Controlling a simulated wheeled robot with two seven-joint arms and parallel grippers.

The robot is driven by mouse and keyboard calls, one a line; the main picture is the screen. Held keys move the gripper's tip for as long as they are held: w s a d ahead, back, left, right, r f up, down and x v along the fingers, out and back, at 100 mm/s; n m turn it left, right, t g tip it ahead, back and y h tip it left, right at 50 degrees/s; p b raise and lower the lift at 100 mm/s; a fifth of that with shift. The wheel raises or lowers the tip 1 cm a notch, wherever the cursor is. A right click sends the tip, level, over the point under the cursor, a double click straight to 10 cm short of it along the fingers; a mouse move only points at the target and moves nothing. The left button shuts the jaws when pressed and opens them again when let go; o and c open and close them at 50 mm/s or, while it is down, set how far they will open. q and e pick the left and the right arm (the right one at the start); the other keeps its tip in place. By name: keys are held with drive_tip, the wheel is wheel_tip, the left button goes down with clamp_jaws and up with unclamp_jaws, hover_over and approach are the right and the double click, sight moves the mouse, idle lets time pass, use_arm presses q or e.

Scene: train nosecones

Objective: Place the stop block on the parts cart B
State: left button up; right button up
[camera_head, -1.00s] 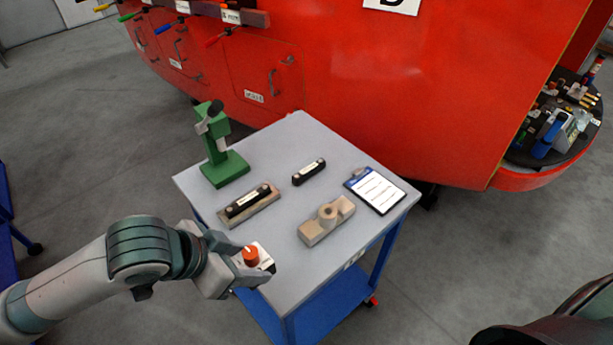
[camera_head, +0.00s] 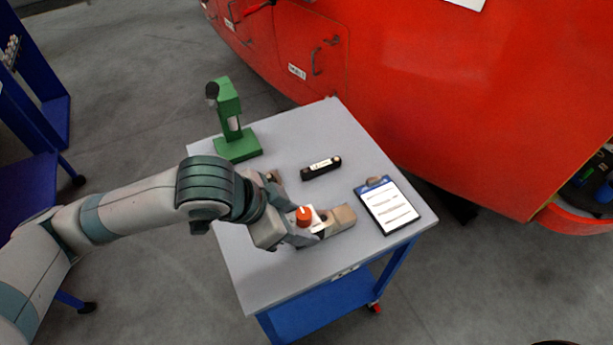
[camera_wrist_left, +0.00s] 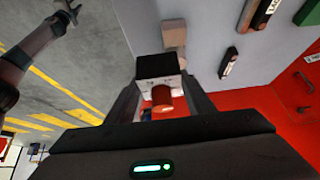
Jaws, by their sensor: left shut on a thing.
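My left gripper (camera_head: 312,214) is shut on the stop block (camera_head: 318,222), a small pale and dark block with an orange-red knob. It is held over the grey top of parts cart B (camera_head: 262,284), overlapping the beige fixture in the picture; I cannot tell whether they touch. In the left wrist view the stop block (camera_wrist_left: 158,68) sits between the fingers, its orange knob toward the camera. An arm that seems to be my right one crosses the upper left there, its gripper (camera_wrist_left: 68,10) small and unclear.
On the cart, the beige fixture (camera_head: 342,216) is partly hidden. A red train nose (camera_head: 440,90) rises behind. The front left of the cart top is clear.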

use_arm(q)
drive_tip(key=shift+a, duration=0.1)
drive_tip(key=shift+a, duration=0.1)
drive_tip(key=w+a+f+p, duration=0.1)
drive_tip(key=a+f, duration=0.1)
drive_tip(key=a, duration=0.1)
drive_tip(key=w+a+f+p, duration=0.1)
drive_tip(key=w+a+f, duration=0.1)
drive_tip(key=a, duration=0.1)
drive_tip(key=w+a+f+p, duration=0.1)
drive_tip(key=w+a+f, duration=0.1)
drive_tip(key=a+f, duration=0.1)
drive_tip(key=shift+a, duration=0.6)
wheel_tip(320, 180, down, 4)
drive_tip(key=shift+r+p, duration=0.25)
drive_tip(key=shift+p, duration=0.7)
drive_tip(key=shift+f, duration=0.2)
drive_tip(key=shift+f, duration=0.1)
